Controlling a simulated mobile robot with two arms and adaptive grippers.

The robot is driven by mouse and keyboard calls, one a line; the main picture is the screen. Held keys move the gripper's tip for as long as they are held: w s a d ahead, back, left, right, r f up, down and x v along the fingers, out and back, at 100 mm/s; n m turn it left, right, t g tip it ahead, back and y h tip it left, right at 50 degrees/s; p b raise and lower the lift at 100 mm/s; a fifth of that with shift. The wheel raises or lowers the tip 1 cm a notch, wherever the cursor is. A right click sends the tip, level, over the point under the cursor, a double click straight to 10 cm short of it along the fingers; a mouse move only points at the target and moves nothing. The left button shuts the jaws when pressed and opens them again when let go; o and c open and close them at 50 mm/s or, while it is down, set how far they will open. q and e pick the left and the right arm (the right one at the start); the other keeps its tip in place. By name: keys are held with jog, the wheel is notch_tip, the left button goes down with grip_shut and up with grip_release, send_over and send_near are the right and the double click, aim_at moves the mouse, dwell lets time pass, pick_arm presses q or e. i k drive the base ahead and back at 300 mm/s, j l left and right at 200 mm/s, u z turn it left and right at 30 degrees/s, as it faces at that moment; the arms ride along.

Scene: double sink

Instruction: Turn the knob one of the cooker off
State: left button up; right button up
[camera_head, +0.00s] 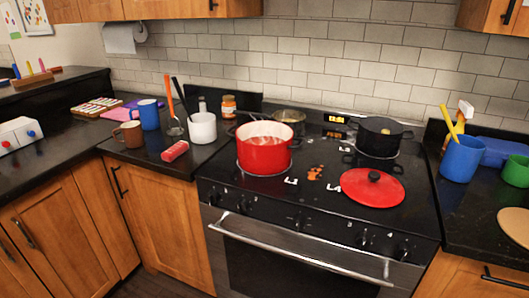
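The black cooker (318,225) stands in the middle of the view with its control panel facing me. Dark knobs sit along the panel: a far-left knob (221,197), a second left knob (244,206), and two on the right, an inner one (365,239) and an outer one (404,250). Small white numbers mark the panel, but I cannot read clearly which knob is one. The knobs' turn positions are too small to tell. Neither of my grippers is in view.
A red pot (264,153) stands on the front left burner, a black pot (379,139) at the back right. A red lid (373,187) lies front right. The oven handle (300,258) sticks out below the knobs. Mugs and utensils crowd the left counter (60,148).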

aim_at(213, 196)
jog(key=j+z, duration=0.4)
jog(key=k+j+z, duration=0.15)
jog(key=j+z, duration=0.2)
